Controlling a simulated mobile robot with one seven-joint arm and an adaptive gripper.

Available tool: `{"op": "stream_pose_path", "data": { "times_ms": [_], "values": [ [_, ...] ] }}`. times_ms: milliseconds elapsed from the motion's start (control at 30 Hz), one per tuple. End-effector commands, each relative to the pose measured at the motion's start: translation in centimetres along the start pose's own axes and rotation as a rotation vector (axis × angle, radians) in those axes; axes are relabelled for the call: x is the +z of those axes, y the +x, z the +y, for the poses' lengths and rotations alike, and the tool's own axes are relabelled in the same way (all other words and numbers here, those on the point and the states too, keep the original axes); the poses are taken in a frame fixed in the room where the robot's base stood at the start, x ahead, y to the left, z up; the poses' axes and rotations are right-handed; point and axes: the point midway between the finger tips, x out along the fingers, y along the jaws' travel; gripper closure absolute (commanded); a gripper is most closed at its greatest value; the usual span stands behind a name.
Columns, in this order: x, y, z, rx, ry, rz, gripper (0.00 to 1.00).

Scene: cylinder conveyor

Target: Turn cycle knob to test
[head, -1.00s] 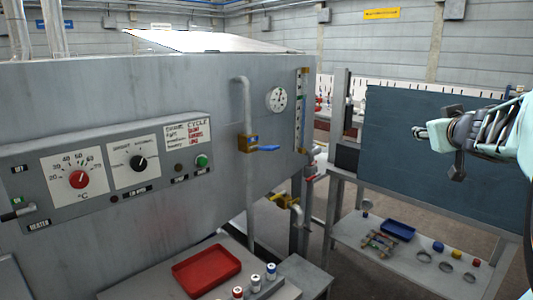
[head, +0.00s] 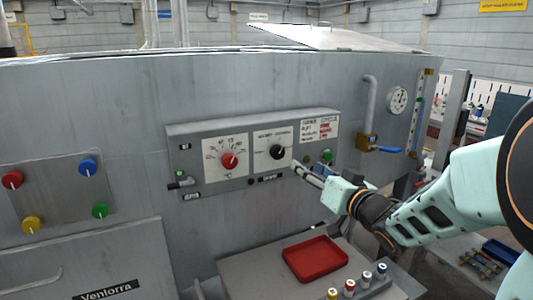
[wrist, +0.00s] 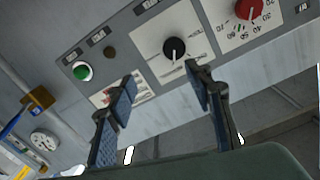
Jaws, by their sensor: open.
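The control panel (head: 250,150) on the grey machine carries a black knob (head: 276,152) on a white dial plate; I take it for the cycle knob. It also shows in the wrist view (wrist: 175,48), where its white mark points down in the picture; the dial lettering is too small to read. My gripper (head: 303,168) is in front of the panel, just right of and below the black knob in the head view. In the wrist view my gripper (wrist: 163,82) is open and empty, its fingers apart, with the black knob beyond the fingertips.
A red temperature knob (head: 229,160) is left of the black knob. A green button (wrist: 82,71) and a printed card headed CYCLE (head: 320,130) are on the other side. A red tray (head: 315,259) stands on the table below, with several small capped bottles beside it.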

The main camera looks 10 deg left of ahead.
Motion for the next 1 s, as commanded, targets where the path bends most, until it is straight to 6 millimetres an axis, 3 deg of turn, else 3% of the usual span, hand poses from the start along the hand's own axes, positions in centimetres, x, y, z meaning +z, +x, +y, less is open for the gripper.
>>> {"op": "stream_pose_path", "data": {
  "times_ms": [100, 267, 700, 1000],
  "values": [
    [0.3, 0.3, -1.3, -0.024, 0.024, 0.015, 0.53],
    [0.4, 1.1, -1.8, -0.033, 0.031, 0.020, 0.53],
    [0.2, 8.8, -2.1, -0.034, 0.031, 0.019, 0.53],
    [0.2, 11.1, -2.0, -0.032, 0.029, 0.020, 0.53]
  ]
}}
